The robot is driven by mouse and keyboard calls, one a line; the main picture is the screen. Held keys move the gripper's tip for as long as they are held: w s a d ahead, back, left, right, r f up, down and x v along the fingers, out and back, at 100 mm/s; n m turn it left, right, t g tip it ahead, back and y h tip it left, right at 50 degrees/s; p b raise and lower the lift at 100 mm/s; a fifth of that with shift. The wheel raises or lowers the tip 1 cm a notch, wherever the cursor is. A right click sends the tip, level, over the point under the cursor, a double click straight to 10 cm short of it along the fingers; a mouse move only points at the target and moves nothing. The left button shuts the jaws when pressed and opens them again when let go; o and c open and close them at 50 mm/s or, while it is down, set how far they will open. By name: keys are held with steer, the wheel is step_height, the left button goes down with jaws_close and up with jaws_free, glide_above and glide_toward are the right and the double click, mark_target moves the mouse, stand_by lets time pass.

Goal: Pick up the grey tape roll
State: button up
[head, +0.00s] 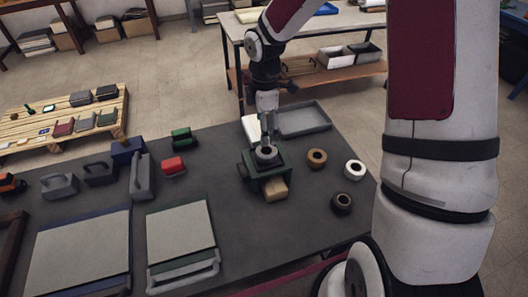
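A grey tape roll (267,152) is at the top of a dark green open box (254,181) on the dark table; I cannot tell if it rests on the box or is held just above it. My gripper (267,139) points straight down over the roll, its fingertips at or very near the roll's upper side. The fingers are too small to show whether they are open or shut on it. The roll's far side is partly hidden by the gripper.
A brown roll (317,157), a white roll (354,169) and a dark roll (342,203) lie right of the box. A tan block (275,189) is at its front, a grey tray (305,119) behind. A red-topped item (173,166) lies left. Bare table (235,235) shows in front.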

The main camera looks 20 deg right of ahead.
glide_above(266, 150)
steer(key=f, duration=0.4)
steer(key=shift+a+f, duration=0.25)
steer(key=shift+f, duration=0.1)
steer(key=shift+s+d+f+p, duration=0.1)
steer(key=shift+f+p, duration=0.1)
steer(key=shift+f, duration=0.7)
steer(key=shift+w+d+f+p, duration=0.1)
steer(key=shift+f+p, duration=0.1)
steer(key=shift+f, duration=0.65)
steer(key=shift+s+d+f+p, duration=0.1)
steer(key=shift+f+p, duration=0.1)
steer(key=shift+f, duration=0.7)
steer(key=c, duration=1.2)
